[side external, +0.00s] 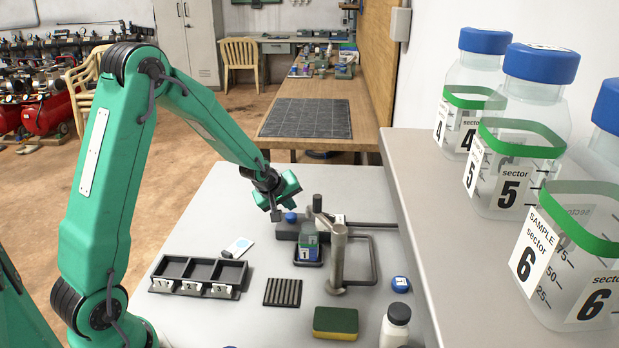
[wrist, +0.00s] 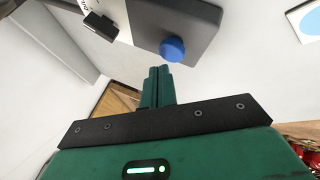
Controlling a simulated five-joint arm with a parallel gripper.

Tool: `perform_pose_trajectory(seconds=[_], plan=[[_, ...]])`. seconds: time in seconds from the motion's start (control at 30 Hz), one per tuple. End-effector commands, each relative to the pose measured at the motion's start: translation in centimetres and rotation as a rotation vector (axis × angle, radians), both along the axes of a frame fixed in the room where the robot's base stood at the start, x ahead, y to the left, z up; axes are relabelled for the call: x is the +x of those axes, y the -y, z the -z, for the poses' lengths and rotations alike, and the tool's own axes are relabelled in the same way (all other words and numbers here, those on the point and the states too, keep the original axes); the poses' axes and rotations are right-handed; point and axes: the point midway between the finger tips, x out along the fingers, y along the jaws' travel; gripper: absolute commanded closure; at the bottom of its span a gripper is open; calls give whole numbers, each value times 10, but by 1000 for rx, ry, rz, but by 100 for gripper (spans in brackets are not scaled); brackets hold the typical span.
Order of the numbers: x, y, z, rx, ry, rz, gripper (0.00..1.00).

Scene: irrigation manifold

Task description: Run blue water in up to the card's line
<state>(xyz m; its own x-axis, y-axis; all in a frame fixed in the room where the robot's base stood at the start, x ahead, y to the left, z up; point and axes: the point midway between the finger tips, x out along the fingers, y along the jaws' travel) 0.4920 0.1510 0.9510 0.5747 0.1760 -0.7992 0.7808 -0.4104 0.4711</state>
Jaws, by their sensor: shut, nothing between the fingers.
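A blue button (side external: 290,217) sits on a dark block (side external: 283,233) behind a tap. It shows in the wrist view (wrist: 172,49) just beyond my fingertips. My gripper (side external: 276,214) is shut and empty, just left of the button and a little above the block; the wrist view shows its two fingers (wrist: 157,72) together. I cannot tell whether they touch the button. A small bottle labelled 1 (side external: 309,243) stands on a dark base beside the metal tap post (side external: 337,262). Its water level is too small to tell. A white card with a blue disc (side external: 238,246) lies to the left.
A black rack (side external: 200,276) with three numbered bays and a ribbed dark pad (side external: 283,292) lie in front. A sponge (side external: 335,322), a white bottle (side external: 395,326) and a loose blue cap (side external: 400,283) are nearer right. A grey shelf (side external: 425,215) bears large jars.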

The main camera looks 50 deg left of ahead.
Motion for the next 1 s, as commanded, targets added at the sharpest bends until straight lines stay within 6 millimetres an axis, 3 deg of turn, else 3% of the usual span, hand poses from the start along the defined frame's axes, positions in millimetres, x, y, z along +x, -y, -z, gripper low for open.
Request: perform_pose_trajectory(seconds=[0.27,1.0], plan=[[0,0,-6,0,0,0,100],[0,0,-50,0,0,0,100]])
